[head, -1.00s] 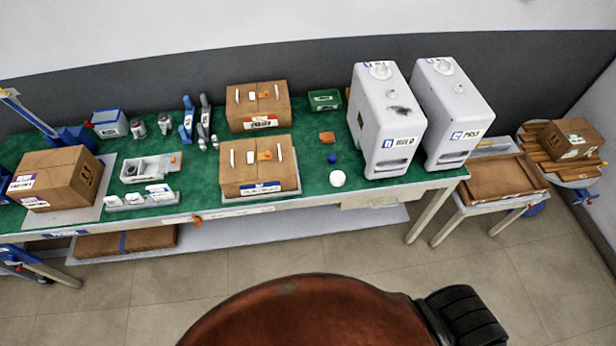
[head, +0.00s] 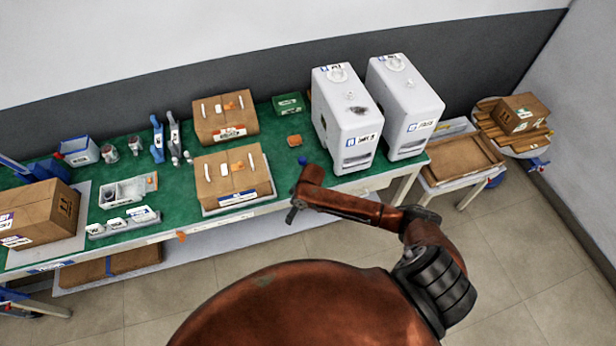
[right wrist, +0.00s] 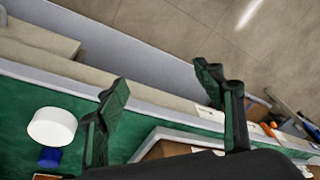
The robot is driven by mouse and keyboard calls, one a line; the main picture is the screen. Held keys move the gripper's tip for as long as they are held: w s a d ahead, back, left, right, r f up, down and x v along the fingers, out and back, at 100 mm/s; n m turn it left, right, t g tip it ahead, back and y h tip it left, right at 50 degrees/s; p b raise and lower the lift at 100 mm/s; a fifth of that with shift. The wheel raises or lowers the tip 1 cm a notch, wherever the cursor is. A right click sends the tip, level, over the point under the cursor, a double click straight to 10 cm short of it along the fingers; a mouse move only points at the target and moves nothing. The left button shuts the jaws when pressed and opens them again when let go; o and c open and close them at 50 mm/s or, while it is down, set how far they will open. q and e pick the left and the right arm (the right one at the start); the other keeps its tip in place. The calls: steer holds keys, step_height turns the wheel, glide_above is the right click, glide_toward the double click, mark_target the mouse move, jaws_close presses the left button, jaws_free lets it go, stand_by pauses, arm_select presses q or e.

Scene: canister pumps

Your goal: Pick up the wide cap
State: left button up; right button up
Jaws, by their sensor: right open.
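The wide cap, a white round piece (right wrist: 52,126), lies on the green table top at the left of the right wrist view. In the head view my right arm hides it. A smaller blue cap (right wrist: 49,156) is right beside it and shows in the head view too (head: 302,160). My right gripper (right wrist: 165,82) is open and empty, its fingers spread over the table's front edge. The white cap is outside the fingers, to their left in the wrist view. In the head view the gripper (head: 292,214) hangs at the front edge. My left gripper is not in view.
Two white canisters (head: 346,120) (head: 405,107) stand right of the caps. A cardboard box (head: 231,178) stands to their left, with another box (head: 224,118) behind. An orange piece (head: 294,140) and a green bin (head: 287,104) lie farther back. Green surface (head: 285,172) is bare between box and caps.

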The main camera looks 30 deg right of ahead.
steer(key=shift+m+h, duration=0.8)
steer(key=shift+m, duration=0.1)
steer(key=w+d+r, duration=0.2)
steer(key=w+d, duration=0.1)
steer(key=d, duration=0.1)
steer(key=w+d+r, duration=0.3)
steer(key=d, duration=0.1)
steer(key=w+d+r, duration=0.3)
steer(key=w+d, duration=0.1)
steer(key=d, duration=0.1)
steer(key=shift+w, duration=0.1)
steer(key=shift+w+d, duration=0.15)
steer(key=shift+d, duration=0.1)
steer(key=f, duration=0.7)
steer(key=shift+w+a+f+p, duration=0.15)
steer(key=shift+w+a+p, duration=0.05)
steer(key=shift+w+p, duration=0.2)
steer(key=shift+c, duration=0.3)
steer(key=c, duration=0.8)
